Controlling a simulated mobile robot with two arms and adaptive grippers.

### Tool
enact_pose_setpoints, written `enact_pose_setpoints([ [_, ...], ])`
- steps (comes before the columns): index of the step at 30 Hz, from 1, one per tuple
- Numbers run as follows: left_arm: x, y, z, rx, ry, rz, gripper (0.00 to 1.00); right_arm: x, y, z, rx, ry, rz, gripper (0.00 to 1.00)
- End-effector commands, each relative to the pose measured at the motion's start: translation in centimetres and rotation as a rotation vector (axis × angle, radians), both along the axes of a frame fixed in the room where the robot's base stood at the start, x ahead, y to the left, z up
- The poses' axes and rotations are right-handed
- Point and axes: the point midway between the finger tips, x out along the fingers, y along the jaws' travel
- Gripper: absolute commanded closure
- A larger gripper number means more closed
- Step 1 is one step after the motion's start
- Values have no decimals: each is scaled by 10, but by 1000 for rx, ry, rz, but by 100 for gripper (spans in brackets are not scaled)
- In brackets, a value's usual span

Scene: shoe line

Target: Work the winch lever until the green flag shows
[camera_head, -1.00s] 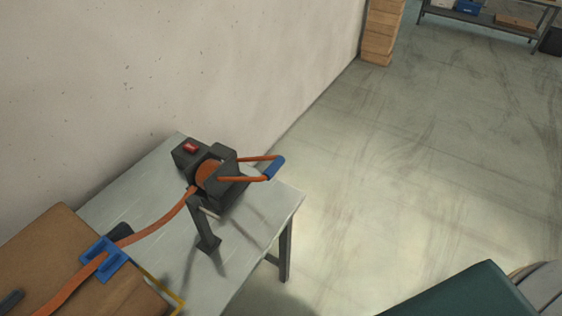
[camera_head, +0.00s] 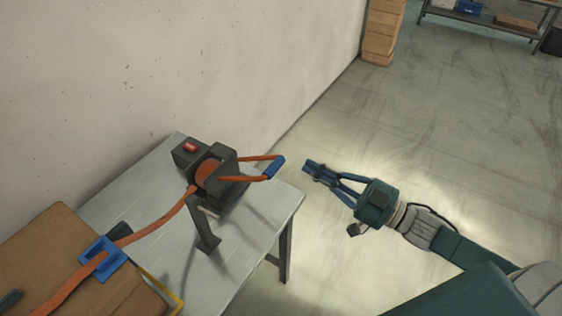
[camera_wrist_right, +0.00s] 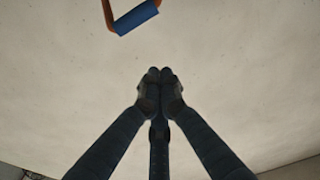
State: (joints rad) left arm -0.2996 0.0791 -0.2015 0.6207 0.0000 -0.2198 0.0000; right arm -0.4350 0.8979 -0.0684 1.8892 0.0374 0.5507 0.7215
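The winch (camera_head: 222,165) is a dark block on a post with an orange strap drum. Its lever has two orange arms and a blue grip (camera_head: 274,167) that points right, past the table's edge. A red flag (camera_head: 190,147) shows on top of the winch housing; no green is seen there. My right gripper (camera_head: 312,168) is shut and empty, a short way right of the grip and apart from it. In the right wrist view its fingertips (camera_wrist_right: 160,76) meet, with the blue grip (camera_wrist_right: 136,17) beyond them at the top. My left gripper is not in view.
The winch stands on a grey metal table (camera_head: 265,225) against the wall. An orange strap (camera_head: 155,230) runs to a blue guide (camera_head: 103,257) on a brown box (camera_head: 45,245). The floor right of the table is clear. Shelving (camera_head: 490,22) stands far back.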

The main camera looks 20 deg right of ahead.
Motion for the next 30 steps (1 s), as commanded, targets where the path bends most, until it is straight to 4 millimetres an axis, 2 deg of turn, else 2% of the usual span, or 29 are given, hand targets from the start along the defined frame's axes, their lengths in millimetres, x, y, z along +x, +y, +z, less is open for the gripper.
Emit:
enact_pose_setpoints([
  [11, -1, 1, 3, 1, 1, 2, 51, 8, 4, 2, 0, -2, -4, 100],
  [17, -1, 1, 11, 1, 2, 2, 51, 31, 22, 8, 0, -4, -5, 100],
  [27, -1, 1, 31, 1, 2, 2, 51, 81, 61, 18, -1, -3, -4, 100],
  [30, -1, 1, 33, 1, 2, 2, 51, 77, 58, -4, -1, 6, -8, 100],
])
